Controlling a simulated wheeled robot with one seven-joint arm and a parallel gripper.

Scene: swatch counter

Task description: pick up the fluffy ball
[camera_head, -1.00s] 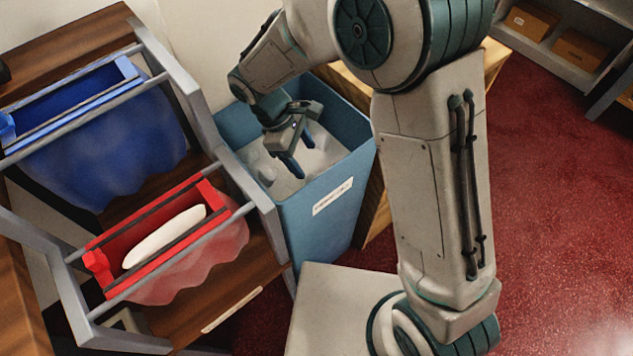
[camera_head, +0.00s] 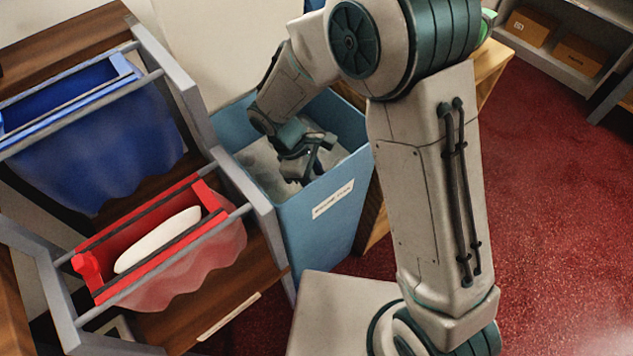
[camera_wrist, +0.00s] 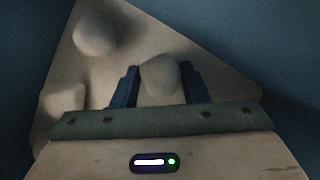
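A pale, rounded ball-like lump (camera_wrist: 160,75) lies between the blue fingers of my gripper (camera_wrist: 160,84) in the wrist view. The fingers stand apart on either side of it, and I cannot tell whether they touch it. In the head view, my gripper (camera_head: 308,172) points down inside the blue bin (camera_head: 325,225), low near the pale contents. The bin wall and my own wrist hide most of what lies there. A second pale rounded lump (camera_wrist: 95,36) lies up and left in the wrist view. Which lump is fluffy is not clear.
The bin's walls stand close around my gripper. A grey rack (camera_head: 187,95) at the left holds a blue bag (camera_head: 110,150) and a red bag (camera_head: 205,265) with a white oval object (camera_head: 158,240) in it. A wooden stand (camera_head: 492,70) is behind my arm. Red floor (camera_head: 560,200) is clear at right.

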